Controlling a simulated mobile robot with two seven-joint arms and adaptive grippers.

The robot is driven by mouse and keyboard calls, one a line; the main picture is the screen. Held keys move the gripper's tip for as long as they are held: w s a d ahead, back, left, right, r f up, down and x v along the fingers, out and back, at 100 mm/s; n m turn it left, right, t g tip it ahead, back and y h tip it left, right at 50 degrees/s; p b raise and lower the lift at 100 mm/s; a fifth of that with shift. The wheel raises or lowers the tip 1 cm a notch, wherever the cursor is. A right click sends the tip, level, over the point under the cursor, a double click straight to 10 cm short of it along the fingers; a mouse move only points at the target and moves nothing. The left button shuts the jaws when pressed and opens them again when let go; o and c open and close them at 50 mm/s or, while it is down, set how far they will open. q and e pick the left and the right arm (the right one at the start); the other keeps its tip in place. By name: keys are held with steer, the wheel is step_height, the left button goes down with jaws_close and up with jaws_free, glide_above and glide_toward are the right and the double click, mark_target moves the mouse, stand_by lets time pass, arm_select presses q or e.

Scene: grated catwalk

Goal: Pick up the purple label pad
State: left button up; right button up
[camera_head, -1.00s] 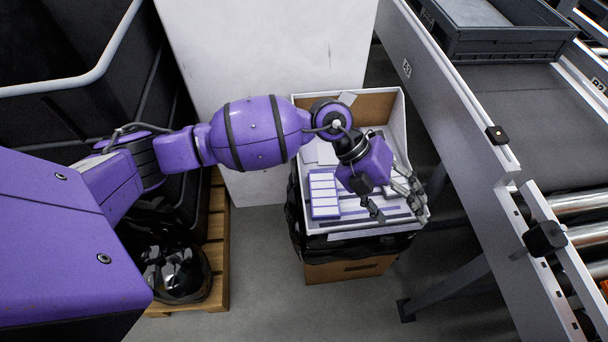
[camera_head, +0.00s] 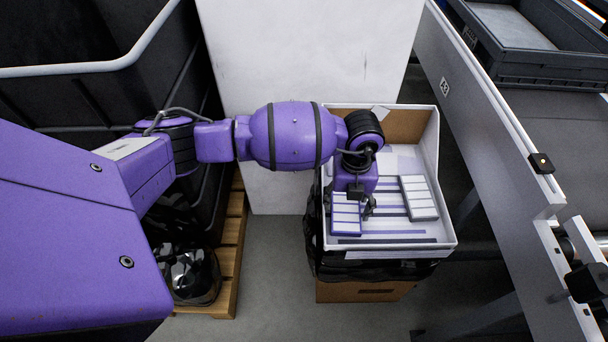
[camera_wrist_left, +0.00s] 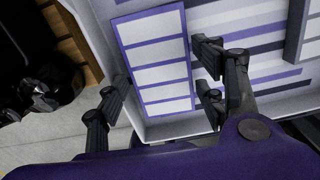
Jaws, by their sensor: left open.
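The purple label pad (camera_head: 346,222), with white labels in rows and purple edges, lies in the left part of a white open box (camera_head: 447,190). It also shows in the left wrist view (camera_wrist_left: 160,68). My left gripper (camera_head: 351,206) is open and empty above the pad, pointing down. In the left wrist view its fingers (camera_wrist_left: 160,90) stand on either side of the pad, one to the left and one to the right, with no clear contact. The gripper hides part of the pad in the head view. My right gripper is not in view.
A second pad with grey edges (camera_head: 419,197) lies in the box's right part. Purple and dark strips mark the box floor. The conveyor's white side rail (camera_head: 500,125) runs to the right, with a grey crate (camera_head: 540,60) behind. A wooden pallet (camera_head: 232,245) is at left.

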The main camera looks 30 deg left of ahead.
arm_select(q)
steer(key=shift+f, duration=0.65)
steer(key=shift+w+r, duration=0.1)
steer(key=c, duration=0.9)
